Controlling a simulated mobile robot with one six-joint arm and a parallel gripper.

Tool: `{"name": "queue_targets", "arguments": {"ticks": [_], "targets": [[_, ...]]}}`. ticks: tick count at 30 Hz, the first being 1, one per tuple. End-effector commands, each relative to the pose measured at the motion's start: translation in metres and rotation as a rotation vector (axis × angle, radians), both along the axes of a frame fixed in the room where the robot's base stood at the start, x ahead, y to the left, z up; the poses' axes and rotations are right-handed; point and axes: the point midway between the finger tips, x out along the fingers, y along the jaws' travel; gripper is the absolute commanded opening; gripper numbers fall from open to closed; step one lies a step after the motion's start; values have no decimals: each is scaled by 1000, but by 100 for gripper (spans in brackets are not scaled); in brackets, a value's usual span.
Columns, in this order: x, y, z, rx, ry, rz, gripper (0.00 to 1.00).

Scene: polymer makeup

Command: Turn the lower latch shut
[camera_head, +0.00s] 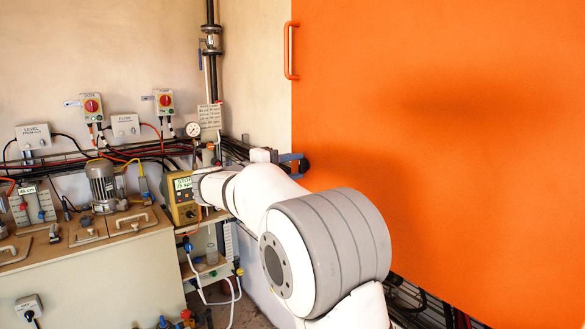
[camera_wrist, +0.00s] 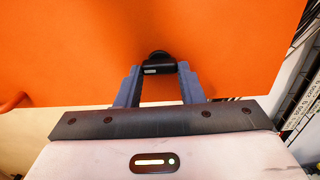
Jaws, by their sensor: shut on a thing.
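The orange door (camera_head: 440,120) fills the right of the head view and the top of the wrist view (camera_wrist: 220,40). A small black latch (camera_wrist: 158,58) sits at the door's lower edge as the wrist view shows it. My gripper (camera_wrist: 158,73) has its two blue-grey fingers on either side of the black latch piece and is shut on it. In the head view my gripper (camera_head: 297,161) is at the door's left edge, well below the orange handle (camera_head: 291,50). The latch is mostly hidden there by the fingers. I cannot tell how far it is turned.
A bench (camera_head: 100,270) with a motor (camera_head: 102,186) and a yellow meter (camera_head: 182,200) stands left of my arm. Pipes and a pressure gauge (camera_head: 193,129) are on the wall behind. Cables run below the door at the lower right. The space before the door's middle is clear.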

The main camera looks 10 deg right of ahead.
Motion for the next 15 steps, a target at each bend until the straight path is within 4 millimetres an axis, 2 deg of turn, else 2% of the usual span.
{"name": "queue_targets", "arguments": {"ticks": [1, 9, 15], "targets": [[0, 0, 1, -1, 0, 1, 36], [0, 0, 0, 0, 0, 1, 56], [0, 0, 0, 0, 0, 1, 56]]}}
